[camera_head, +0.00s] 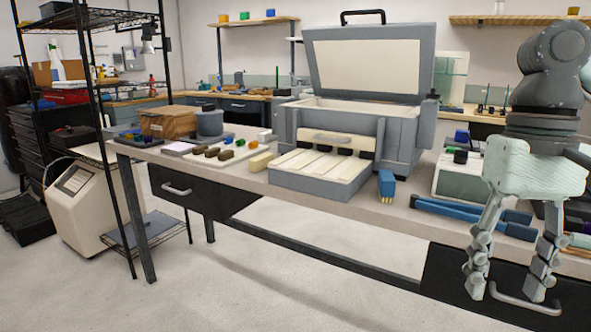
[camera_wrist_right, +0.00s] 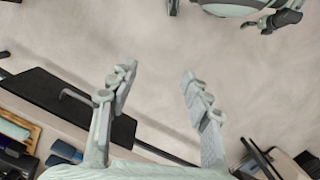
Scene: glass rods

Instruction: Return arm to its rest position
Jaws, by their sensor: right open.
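My right gripper (camera_head: 505,284) hangs at the right of the head view, fingers pointing down, in front of the table's front edge. Its two fingers are spread apart with nothing between them. The right wrist view also shows the open fingers (camera_wrist_right: 158,78) with bare floor between them. The right arm comes down from the top right corner. My left gripper is not in the head view. A dark jointed part at the top right of the right wrist view seems to be the left hand, too small to tell open or shut.
A table (camera_head: 235,178) holds a grey case (camera_head: 405,135) with its lid up, a tray with several pale slots (camera_head: 318,187), a blue connector (camera_head: 387,186) and blue-handled tool (camera_head: 450,212). A drawer handle (camera_head: 522,306) is close to the right fingers. The floor (camera_head: 250,285) in front is clear.

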